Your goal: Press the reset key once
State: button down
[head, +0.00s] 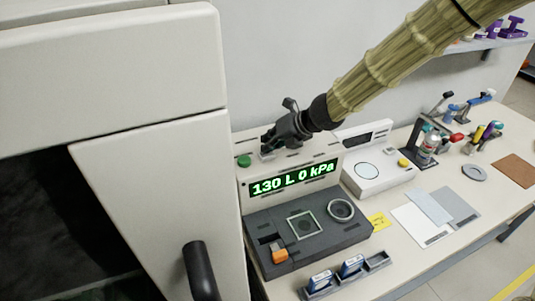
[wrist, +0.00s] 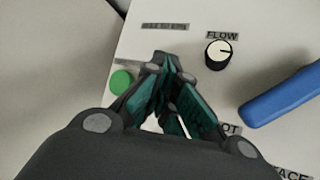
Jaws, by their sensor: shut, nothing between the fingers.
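The particle classifier (head: 243,202) is a white and dark grey machine with a green display reading "130 L 0 kPa". A green round button (head: 244,161) is at the left of its upper panel. It also shows in the wrist view (wrist: 121,80), just left of my fingertips. No readable label says reset, so I cannot tell which control is the reset key. My gripper (head: 267,149) is shut and empty over the upper panel, right of the green button. In the wrist view its fingertips (wrist: 172,62) lie between the green button and the black FLOW knob (wrist: 218,54).
A blue handle (wrist: 287,94) is right of my fingers in the wrist view. An orange switch (head: 280,254) is on the lower deck. A white balance (head: 375,182) with a yellow button stands to the right. A large white cabinet (head: 165,190) closes off the left.

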jog(key=shift+f+b, duration=0.7)
dwell(0.9)
jog(key=shift+r, duration=0.1)
jog(key=shift+r+p, duration=1.15)
jog(key=shift+r, duration=0.05)
jog(key=shift+r, duration=0.1)
jog(key=shift+r+p, duration=2.1)
jog(key=shift+r, duration=0.3)
